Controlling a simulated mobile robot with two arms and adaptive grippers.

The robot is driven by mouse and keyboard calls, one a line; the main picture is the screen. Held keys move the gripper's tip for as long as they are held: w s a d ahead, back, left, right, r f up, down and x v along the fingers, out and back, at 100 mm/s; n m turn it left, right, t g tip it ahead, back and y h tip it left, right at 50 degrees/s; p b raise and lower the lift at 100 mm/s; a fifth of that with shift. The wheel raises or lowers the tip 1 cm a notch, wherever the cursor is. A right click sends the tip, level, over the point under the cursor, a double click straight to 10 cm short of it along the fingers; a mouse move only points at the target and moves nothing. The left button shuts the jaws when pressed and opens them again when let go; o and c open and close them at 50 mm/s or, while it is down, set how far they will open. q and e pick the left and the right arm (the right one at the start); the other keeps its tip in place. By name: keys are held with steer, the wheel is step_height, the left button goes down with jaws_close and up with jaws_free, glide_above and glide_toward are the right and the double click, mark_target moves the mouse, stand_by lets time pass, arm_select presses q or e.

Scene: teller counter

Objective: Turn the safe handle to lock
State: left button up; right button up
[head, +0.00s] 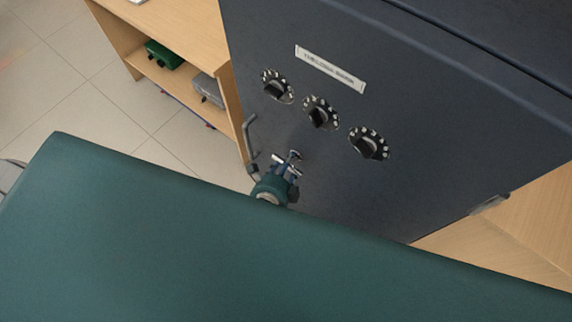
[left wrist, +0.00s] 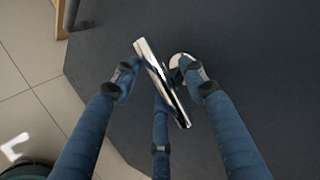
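The dark blue-grey safe (head: 420,110) has a small silver bar handle (head: 294,156) low on its door. In the left wrist view the handle (left wrist: 162,82) is a shiny slanted bar on a round mount. My left gripper (head: 286,168) is at the handle. In its wrist view the blue fingers (left wrist: 158,75) are spread, with the bar between them. I cannot tell whether any fingertip touches the bar. My right gripper is not in view.
Three black dials (head: 320,113) and a white label (head: 330,68) are on the safe door. A grey pull handle (head: 249,138) is near its left edge. A wooden shelf (head: 185,35) holding a green item (head: 163,54) stands at the left. Tiled floor (head: 60,70) shows beyond.

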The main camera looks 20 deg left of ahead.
arm_select(q)
steer(key=v, duration=1.2)
stand_by(0.3)
steer(key=s+a+f+n+g, duration=0.3)
steer(key=s+f, duration=0.1)
steer(key=f, duration=0.7)
steer(key=s+a+f+n+g, duration=0.2)
steer(key=s+a+f+n, duration=0.15)
steer(key=f, duration=0.75)
steer(key=s+a+f+n+g, duration=0.1)
steer(key=s+f+n+g, duration=0.1)
steer(key=s+f+n, duration=0.3)
steer(key=s+a+f+n+g, duration=0.2)
steer(key=s+f+n, duration=0.4)
steer(key=s, duration=0.8)
step_height(320, 180, down, 3)
steer(key=shift+a+f+g+b, duration=0.2)
steer(key=shift+f+g+b, duration=0.1)
steer(key=shift+g, duration=0.5)
